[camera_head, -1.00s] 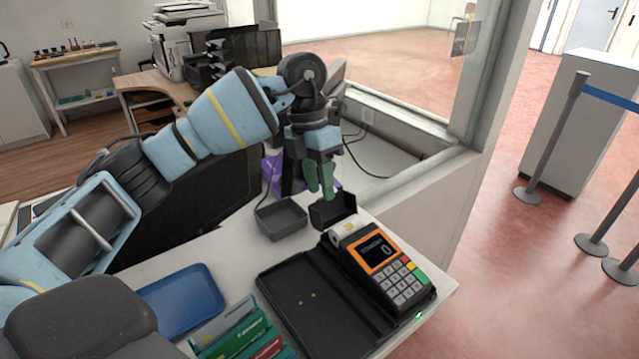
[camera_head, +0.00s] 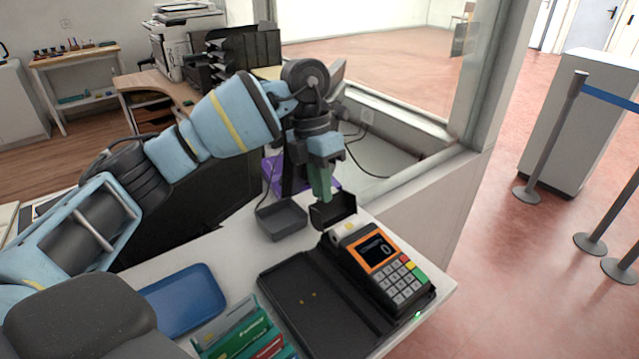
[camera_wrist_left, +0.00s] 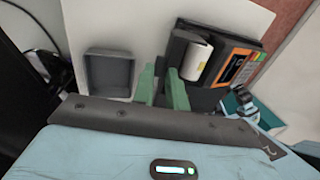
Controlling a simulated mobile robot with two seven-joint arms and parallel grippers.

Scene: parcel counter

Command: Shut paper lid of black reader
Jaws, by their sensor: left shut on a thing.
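The black reader (camera_head: 405,284) lies on the white counter, with an orange-framed screen and a keypad. Its dark paper lid (camera_head: 334,211) stands open at the far end, and the white paper roll (camera_head: 347,231) is exposed. In the left wrist view the paper roll (camera_wrist_left: 196,58) shows inside the reader (camera_wrist_left: 240,66). My left gripper (camera_head: 323,196) comes down from above with its green fingertips at the raised lid's top edge. It is shut on the lid, though the contact is partly hidden; the fingers also show in the left wrist view (camera_wrist_left: 163,92).
A small grey dish (camera_head: 281,220) stands left of the lid. A black holder (camera_head: 300,285) lies beside the reader. A blue tray (camera_head: 183,302) and a card rack (camera_head: 250,335) are nearer. A window frame (camera_head: 478,120) rises behind the counter.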

